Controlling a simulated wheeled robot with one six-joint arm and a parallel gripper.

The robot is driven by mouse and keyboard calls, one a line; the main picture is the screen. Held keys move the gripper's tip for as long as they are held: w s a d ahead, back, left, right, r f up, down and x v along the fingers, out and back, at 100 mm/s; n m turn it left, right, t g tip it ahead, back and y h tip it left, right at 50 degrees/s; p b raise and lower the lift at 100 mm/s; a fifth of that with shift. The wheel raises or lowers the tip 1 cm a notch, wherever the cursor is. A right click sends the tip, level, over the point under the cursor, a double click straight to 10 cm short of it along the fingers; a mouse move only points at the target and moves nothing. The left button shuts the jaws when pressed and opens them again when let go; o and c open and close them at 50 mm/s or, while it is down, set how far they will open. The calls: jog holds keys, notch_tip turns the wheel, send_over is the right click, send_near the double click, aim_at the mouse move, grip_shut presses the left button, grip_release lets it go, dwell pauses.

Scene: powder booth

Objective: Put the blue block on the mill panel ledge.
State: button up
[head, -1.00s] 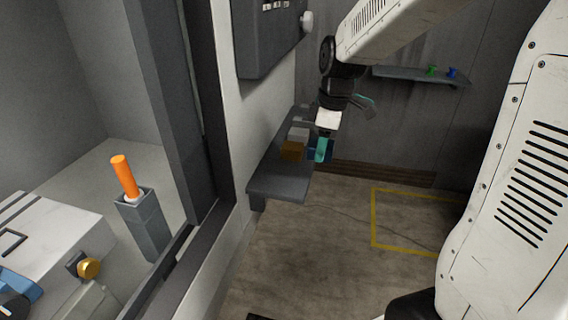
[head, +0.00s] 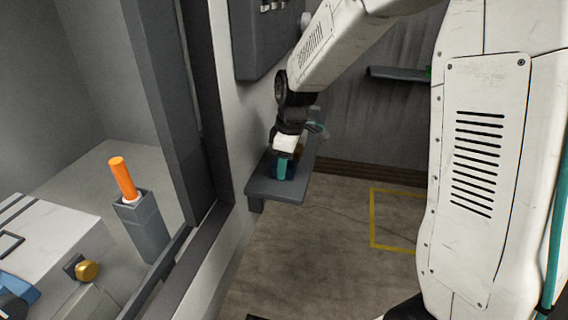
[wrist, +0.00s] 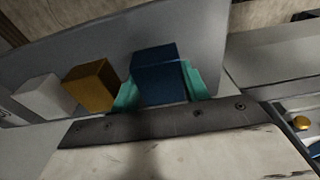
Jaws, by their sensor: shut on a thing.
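My gripper (head: 283,168) is shut on the blue block (wrist: 158,72), which sits between its teal fingers in the wrist view. The block is over the grey ledge (head: 272,188) on the wall below a dark panel box. Whether it touches the ledge cannot be told. A yellow-brown block (wrist: 90,84) and a white block (wrist: 42,97) stand on the ledge in the wrist view, in a row to the left of the blue block. In the head view my arm hides most of these blocks.
The dark panel box (head: 268,42) hangs on the wall above the ledge. A small shelf (head: 398,73) is on the back wall. At left, behind a dark frame, an orange cylinder (head: 124,178) stands in a grey holder (head: 143,228). A yellow-marked floor area (head: 373,220) is clear.

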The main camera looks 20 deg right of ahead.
aim_at(290, 163)
jog(key=shift+f, duration=0.15)
jog(key=o, duration=1.3)
jog(key=shift+c, duration=0.2)
notch_tip(290, 163, up, 12)
jog(key=d, duration=0.1)
jog(key=s+d+r+m+h, duration=0.1)
jog(key=s+m, duration=0.9)
jog(key=s, duration=2)
jog(key=shift+d+r+m, duration=0.2)
jog(key=shift+d+m, duration=0.2)
jog(key=shift+d, duration=0.1)
